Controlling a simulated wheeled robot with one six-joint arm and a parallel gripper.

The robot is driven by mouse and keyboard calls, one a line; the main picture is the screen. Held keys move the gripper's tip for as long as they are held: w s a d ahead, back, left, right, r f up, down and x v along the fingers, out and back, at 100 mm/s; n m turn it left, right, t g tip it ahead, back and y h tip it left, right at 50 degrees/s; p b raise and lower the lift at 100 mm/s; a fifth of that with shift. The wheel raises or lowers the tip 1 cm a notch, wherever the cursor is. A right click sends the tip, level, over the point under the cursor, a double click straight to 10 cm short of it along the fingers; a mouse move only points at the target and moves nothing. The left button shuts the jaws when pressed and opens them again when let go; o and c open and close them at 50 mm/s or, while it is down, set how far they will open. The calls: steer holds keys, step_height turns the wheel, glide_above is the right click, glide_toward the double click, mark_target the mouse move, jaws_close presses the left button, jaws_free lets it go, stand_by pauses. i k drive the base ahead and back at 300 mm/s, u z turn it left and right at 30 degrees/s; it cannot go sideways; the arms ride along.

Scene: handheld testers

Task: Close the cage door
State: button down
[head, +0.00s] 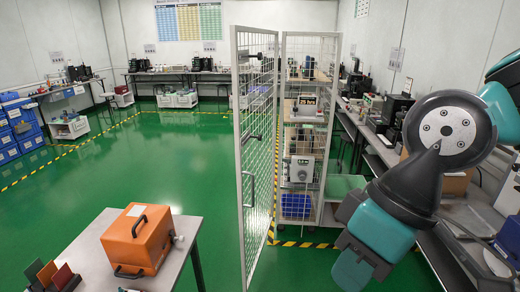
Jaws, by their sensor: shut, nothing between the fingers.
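The cage door (257,150) is a tall white-framed wire-mesh panel, seen at a steep angle in the head view. It stands open, swung out from the cage toward me, with its near edge at the left. A dark pull handle (249,190) sits on its mesh near that edge. The cage (311,45) behind it has white posts, mesh and shelves holding instruments and boxes. My arm comes in from the right and bends down to the lower right, to the right of the door and apart from it in the picture. My gripper's fingers are not visible.
An orange case (138,240) with black handles sits on a grey table (87,237) at the lower left, close to the door. Yellow-black floor tape (305,244) runs along the cage's base. Workbenches line the right side. Green floor (185,165) left of the door is clear.

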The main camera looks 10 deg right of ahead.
mark_target(235, 54)
steer(key=u, duration=0.15)
steer(key=i, duration=1.05)
steer(key=z, duration=0.05)
